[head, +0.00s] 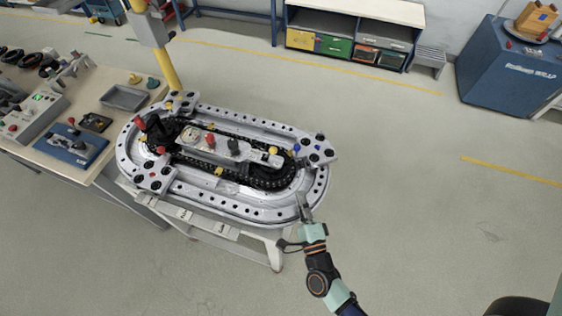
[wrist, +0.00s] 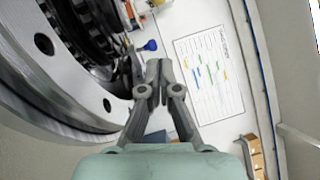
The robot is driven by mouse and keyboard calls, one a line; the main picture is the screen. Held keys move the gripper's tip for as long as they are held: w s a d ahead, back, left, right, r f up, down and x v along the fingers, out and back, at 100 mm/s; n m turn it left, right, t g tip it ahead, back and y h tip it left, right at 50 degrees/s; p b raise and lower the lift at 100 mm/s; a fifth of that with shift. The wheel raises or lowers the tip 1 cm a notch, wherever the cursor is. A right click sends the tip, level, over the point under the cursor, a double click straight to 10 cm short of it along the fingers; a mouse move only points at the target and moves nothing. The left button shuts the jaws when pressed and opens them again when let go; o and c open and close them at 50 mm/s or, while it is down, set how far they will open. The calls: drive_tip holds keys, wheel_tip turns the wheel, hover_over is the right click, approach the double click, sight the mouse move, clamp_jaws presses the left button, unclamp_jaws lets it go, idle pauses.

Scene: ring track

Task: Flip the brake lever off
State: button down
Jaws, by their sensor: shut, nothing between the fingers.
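The ring track (head: 225,205) is a grey oval on a stand, with a dark chain inside it. I cannot tell which is the brake lever. My gripper (head: 303,207) is at the track's front right edge, shut and empty. In the wrist view the shut fingers (wrist: 158,68) are beside the track's rim, and a blue knob (wrist: 150,45) shows beyond them.
A workbench (head: 75,165) with a blue device (head: 72,145), a grey tray (head: 124,97) and control boxes stands left of the track. A yellow post (head: 168,68) rises behind the track. A shelf unit (head: 350,45) and a blue cabinet (head: 510,70) stand at the back.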

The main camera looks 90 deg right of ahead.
approach(270, 153)
drive_tip(key=s+d, duration=0.2)
drive_tip(key=s+d+r, duration=0.1)
drive_tip(key=s+d, duration=0.1)
drive_tip(key=shift+s+d, duration=0.15)
drive_tip(key=shift+d, duration=0.25)
drive_tip(key=shift+w+d+r+p, duration=0.3)
drive_tip(key=shift+w+p, duration=0.1)
drive_tip(key=shift+w, duration=0.2)
drive_tip(key=shift+w+d+r+p, duration=0.25)
drive_tip(key=shift+w+p, duration=0.1)
drive_tip(key=shift+w, duration=0.25)
drive_tip(key=shift+w+d, duration=0.25)
drive_tip(key=shift+w, duration=0.3)
